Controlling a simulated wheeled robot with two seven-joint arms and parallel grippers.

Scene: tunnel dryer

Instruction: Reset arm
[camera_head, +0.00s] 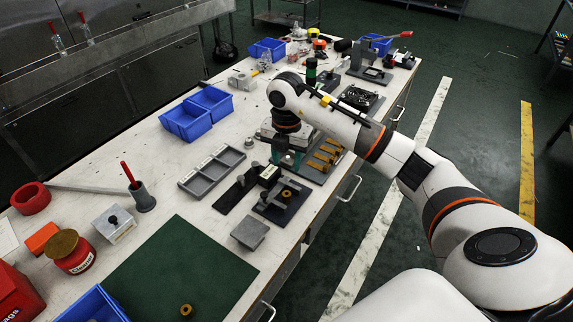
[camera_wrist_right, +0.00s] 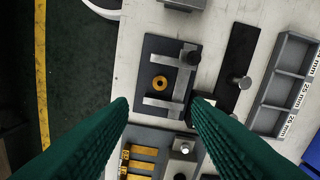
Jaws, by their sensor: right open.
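My right arm reaches in from the right in the head view. My right gripper (camera_head: 286,160) points down over the workbench (camera_head: 165,200), beside a dark fixture plate. In the right wrist view the green fingers of the gripper (camera_wrist_right: 160,104) stand wide apart with nothing between their tips. Beyond the tips lies the dark fixture plate (camera_wrist_right: 152,45), with metal bars and a brass ring (camera_wrist_right: 160,83) on it. My left gripper is not in view.
A grey compartment tray (camera_head: 196,186), a black strip (camera_head: 228,203) and a plate with brass pieces (camera_head: 322,172) surround the gripper. Blue bins (camera_head: 183,122) stand farther left. A green mat (camera_head: 170,270) lies at the near end. The floor right of the bench looks clear.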

